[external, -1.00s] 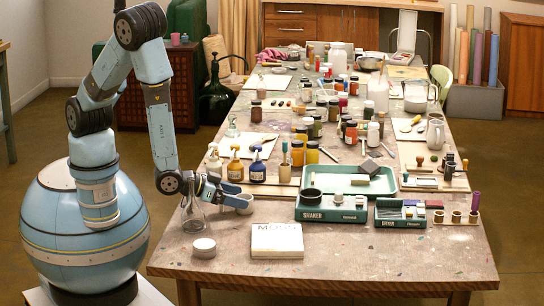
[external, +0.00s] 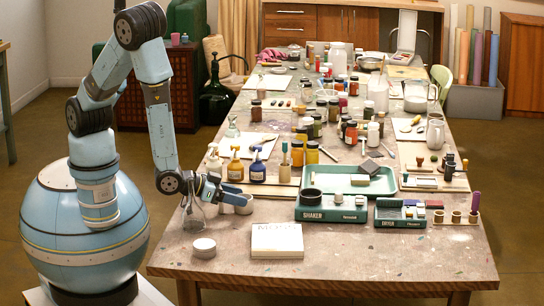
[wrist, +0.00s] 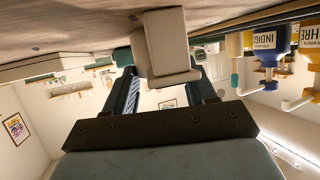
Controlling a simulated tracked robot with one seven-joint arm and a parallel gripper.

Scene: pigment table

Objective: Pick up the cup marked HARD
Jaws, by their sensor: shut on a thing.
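Two small pale cups stand close together at the table's near left edge in the external view, one cup (external: 244,206) at the right and another cup (external: 226,209) at the left, partly behind the fingers. My gripper (external: 232,196) reaches in from the left at cup height. In the wrist view, a pale cup (wrist: 163,66) lies at the ends of my gripper's (wrist: 163,80) dark fingers, with a second pale shape (wrist: 168,22) behind it. The fingers are shut on a cup. No HARD mark is legible, so I cannot tell which cup is held.
Pump bottles (external: 258,168) stand behind. The green shaker tray (external: 331,210) is to the right.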

